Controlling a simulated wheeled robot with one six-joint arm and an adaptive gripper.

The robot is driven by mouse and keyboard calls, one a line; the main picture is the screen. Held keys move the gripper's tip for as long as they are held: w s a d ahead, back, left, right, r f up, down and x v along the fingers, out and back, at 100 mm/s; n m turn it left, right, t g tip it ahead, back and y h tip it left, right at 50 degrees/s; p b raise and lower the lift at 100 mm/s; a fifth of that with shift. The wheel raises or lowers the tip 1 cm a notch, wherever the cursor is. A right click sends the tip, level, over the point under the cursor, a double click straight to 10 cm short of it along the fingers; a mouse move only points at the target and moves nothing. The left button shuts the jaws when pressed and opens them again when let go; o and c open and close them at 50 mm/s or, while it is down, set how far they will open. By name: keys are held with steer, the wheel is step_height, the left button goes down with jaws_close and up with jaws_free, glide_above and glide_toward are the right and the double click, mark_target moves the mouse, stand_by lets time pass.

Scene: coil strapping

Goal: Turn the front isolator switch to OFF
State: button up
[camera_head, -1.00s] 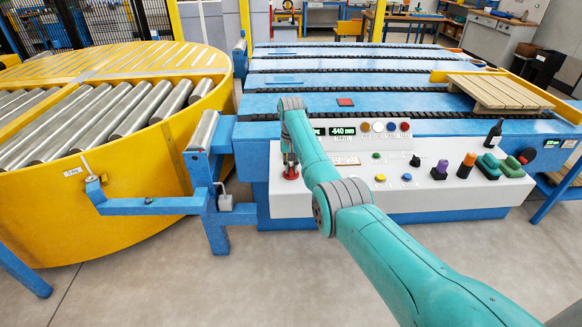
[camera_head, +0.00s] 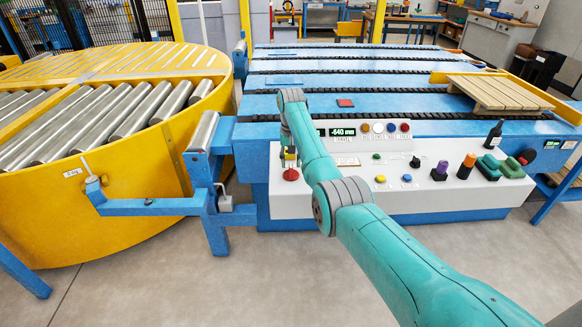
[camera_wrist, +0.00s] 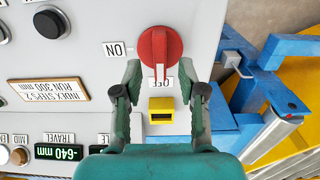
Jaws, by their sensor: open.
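The red isolator switch (camera_head: 290,174) is a round knob at the left end of the grey control panel. In the wrist view the red knob (camera_wrist: 158,46) has its white pointer line towards the OFF label (camera_wrist: 161,83); the ON label (camera_wrist: 117,48) is to its left. My gripper (camera_wrist: 161,70) is open, with one fingertip on each side of the pointer end of the knob. In the head view my gripper (camera_head: 290,158) is just above the knob, apparently clear of it. A yellow block (camera_wrist: 161,109) with a dark slot sits beside the OFF label.
The grey panel (camera_head: 330,202) carries several buttons and a -640 mm display (camera_head: 343,132). A blue frame (camera_head: 205,190) and the yellow roller turntable (camera_head: 120,215) are close on the left.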

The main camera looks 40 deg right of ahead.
mark_target(291, 169)
step_height(291, 169, up, 9)
stand_by(0.3)
stand_by(0.5)
